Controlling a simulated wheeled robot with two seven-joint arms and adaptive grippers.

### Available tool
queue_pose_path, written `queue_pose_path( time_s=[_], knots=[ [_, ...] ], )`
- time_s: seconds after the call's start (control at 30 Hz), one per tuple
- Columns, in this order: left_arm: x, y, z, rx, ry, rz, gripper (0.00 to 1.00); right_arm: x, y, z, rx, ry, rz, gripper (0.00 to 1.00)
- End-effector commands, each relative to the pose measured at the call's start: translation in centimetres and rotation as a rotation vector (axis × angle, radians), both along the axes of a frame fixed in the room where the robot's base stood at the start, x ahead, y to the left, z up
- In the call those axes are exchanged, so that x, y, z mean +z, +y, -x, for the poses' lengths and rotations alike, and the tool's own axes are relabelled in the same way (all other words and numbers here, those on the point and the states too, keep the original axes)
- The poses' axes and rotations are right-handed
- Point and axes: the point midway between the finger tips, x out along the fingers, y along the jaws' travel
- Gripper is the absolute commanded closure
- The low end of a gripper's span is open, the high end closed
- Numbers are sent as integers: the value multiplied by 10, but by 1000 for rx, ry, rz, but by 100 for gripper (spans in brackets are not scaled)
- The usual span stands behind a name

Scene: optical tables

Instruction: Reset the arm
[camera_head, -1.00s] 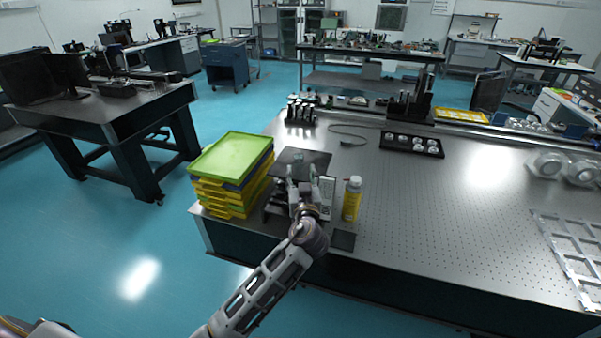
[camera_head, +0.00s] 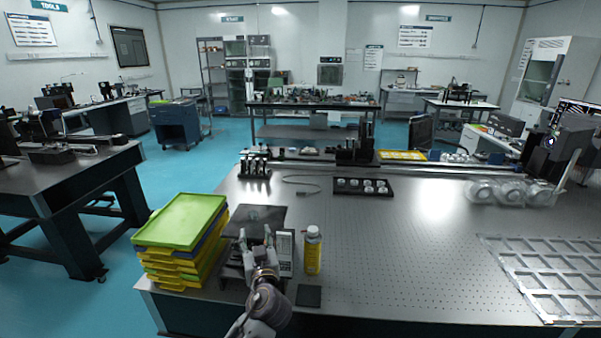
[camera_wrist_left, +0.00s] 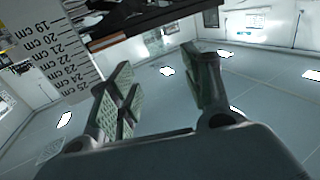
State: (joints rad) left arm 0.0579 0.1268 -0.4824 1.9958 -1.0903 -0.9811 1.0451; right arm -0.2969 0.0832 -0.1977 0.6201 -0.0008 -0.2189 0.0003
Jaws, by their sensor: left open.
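My left gripper (camera_head: 257,238) is open, with its fingers apart and nothing visible between them. In the head view it appears in front of a dark device with a flat plate (camera_head: 262,217) on the optical table (camera_head: 420,260). I cannot tell whether it touches the device. In the left wrist view the two open fingers (camera_wrist_left: 165,88) show with an empty gap between them. My right gripper is not in view.
Yellow trays topped by a green one (camera_head: 180,222) stand left of the gripper. A yellow bottle (camera_head: 312,250) stands to its right. A black tray with round parts (camera_head: 362,187) lies farther back. A ruler (camera_wrist_left: 62,50) shows in the wrist view. The table's right-centre is clear.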

Motion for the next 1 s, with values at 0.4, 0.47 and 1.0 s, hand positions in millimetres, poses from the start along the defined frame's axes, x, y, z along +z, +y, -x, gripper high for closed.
queue_pose_path(
  time_s=[0.4, 0.47, 1.0],
  knots=[
    [-83, 42, 57, 41, 354, 51, 51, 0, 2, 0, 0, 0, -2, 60],
    [-98, 48, 70, 37, 424, 57, 51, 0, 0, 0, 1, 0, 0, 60],
    [-190, 61, 211, -182, 1000, 97, 51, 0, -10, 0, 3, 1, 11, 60]
  ],
)
